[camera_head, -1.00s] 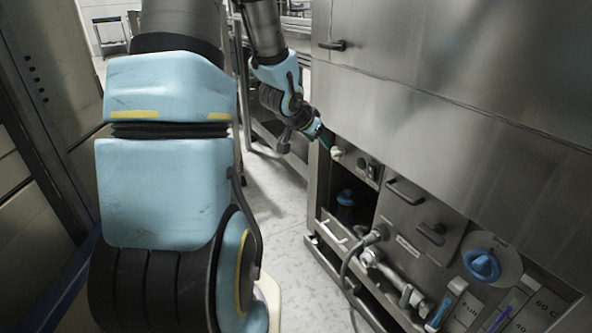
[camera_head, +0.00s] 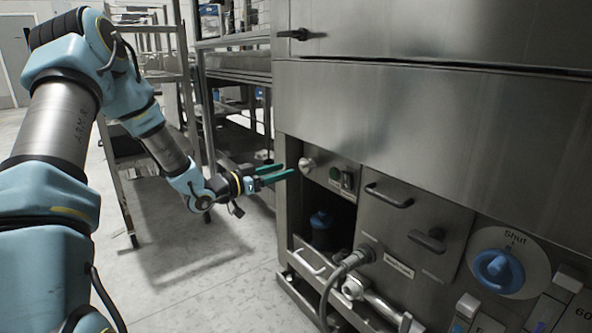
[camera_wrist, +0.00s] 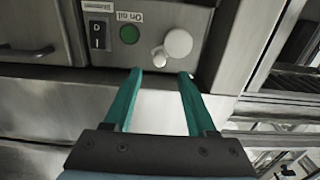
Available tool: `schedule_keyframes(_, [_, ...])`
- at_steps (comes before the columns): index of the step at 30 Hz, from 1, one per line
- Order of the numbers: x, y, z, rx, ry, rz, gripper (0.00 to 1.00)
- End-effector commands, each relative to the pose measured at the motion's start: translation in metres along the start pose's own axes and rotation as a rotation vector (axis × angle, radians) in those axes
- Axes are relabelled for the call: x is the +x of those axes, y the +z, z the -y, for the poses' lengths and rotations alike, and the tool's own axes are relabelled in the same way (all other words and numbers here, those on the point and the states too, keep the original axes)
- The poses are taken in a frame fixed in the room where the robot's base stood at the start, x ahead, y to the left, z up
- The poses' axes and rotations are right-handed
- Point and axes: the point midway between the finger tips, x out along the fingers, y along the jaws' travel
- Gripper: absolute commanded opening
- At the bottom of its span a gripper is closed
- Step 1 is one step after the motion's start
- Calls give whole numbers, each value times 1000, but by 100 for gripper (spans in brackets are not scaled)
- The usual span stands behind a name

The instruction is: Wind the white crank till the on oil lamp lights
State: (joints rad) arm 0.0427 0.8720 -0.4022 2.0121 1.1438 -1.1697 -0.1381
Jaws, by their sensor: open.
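The white crank (camera_head: 306,165) is on the washer's small control panel. In the wrist view it is a round white disc (camera_wrist: 178,43) with a small knob (camera_wrist: 159,58) at its lower left. The on oil lamp (camera_wrist: 129,34) is a dull green round lens beside the crank, with its label upside down; it also shows in the head view (camera_head: 334,173). My gripper (camera_head: 285,172) has green fingers, open and empty, pointing at the panel just left of the crank. In the wrist view the open fingertips (camera_wrist: 160,72) lie just below the knob, apparently not touching it.
A black rocker switch (camera_wrist: 97,34) sits beside the lamp. Below the panel is an open recess with a blue-topped container (camera_head: 321,222). A hose (camera_head: 340,272), drawer handles and a blue dial (camera_head: 498,271) are to the right. A metal rack (camera_head: 120,150) stands left; floor between is clear.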

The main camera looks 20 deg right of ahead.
Motion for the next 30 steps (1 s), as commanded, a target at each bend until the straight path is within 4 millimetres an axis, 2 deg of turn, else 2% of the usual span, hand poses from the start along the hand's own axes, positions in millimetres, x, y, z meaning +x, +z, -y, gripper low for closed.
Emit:
schedule_keyframes(6, [42, 2, 0, 1, 1, 0, 57])
schedule_keyframes(12, [66, 1, 0, 0, -1, 1, 57])
schedule_keyframes(24, [73, 1, 1, -1, -3, 2, 57])
schedule_keyframes(30, [73, 1, 1, 0, -3, 2, 36])
